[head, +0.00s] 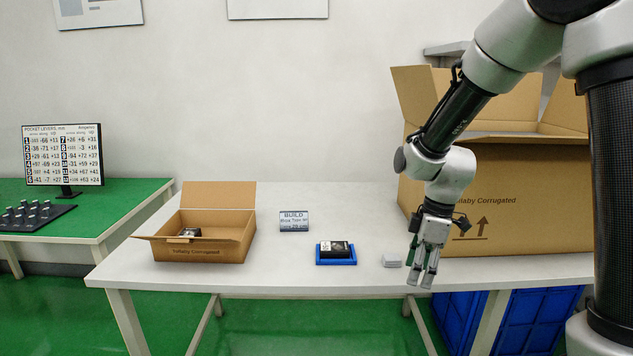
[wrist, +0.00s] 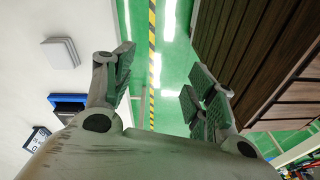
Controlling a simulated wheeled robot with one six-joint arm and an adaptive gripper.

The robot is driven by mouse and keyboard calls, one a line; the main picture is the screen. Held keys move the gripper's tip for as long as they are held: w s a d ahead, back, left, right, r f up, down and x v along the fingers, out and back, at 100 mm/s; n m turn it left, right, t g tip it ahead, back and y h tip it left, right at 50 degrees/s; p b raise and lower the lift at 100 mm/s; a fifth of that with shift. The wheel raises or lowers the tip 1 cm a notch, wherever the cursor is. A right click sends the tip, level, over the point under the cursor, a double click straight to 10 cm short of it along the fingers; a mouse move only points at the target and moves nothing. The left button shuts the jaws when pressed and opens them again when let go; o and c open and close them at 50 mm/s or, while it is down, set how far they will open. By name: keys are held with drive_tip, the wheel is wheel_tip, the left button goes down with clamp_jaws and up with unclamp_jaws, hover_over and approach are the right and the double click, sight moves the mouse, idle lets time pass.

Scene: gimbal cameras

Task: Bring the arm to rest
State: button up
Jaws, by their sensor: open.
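My gripper (head: 421,275) hangs pointing down at the front edge of the white table (head: 290,276), right of a small white block (head: 391,260). Its fingers are apart with nothing between them. The wrist view also shows the open gripper (wrist: 165,85), with green floor visible between its fingers. My arm reaches down from the upper right of the head view, in front of the large cardboard box.
A large open cardboard box (head: 520,215) stands behind and right of my gripper. A blue tray (head: 336,261) holds a dark item (head: 335,248). A small open carton (head: 205,248) holds another item (head: 189,232). Blue crates (head: 530,318) sit below the table.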

drive_tip(key=s+d+r+m+t, duration=0.2)
drive_tip(key=s+d+r+m, duration=0.4)
drive_tip(key=s+r+m, duration=0.1)
drive_tip(key=s+d+r+m+t+h, duration=0.1)
drive_tip(key=s+d+r+m+t, duration=0.1)
drive_tip(key=s+d+r+m, duration=0.5)
drive_tip(key=s+r+m, duration=0.1)
drive_tip(key=s+r, duration=0.2)
drive_tip(key=s, duration=0.1)
drive_tip(key=shift+d+r+t+h, duration=0.2)
drive_tip(key=shift+t+h, duration=0.1)
drive_tip(key=shift+t, duration=0.1)
drive_tip(key=shift+o, duration=0.5)
drive_tip(key=shift+s+a, duration=0.1)
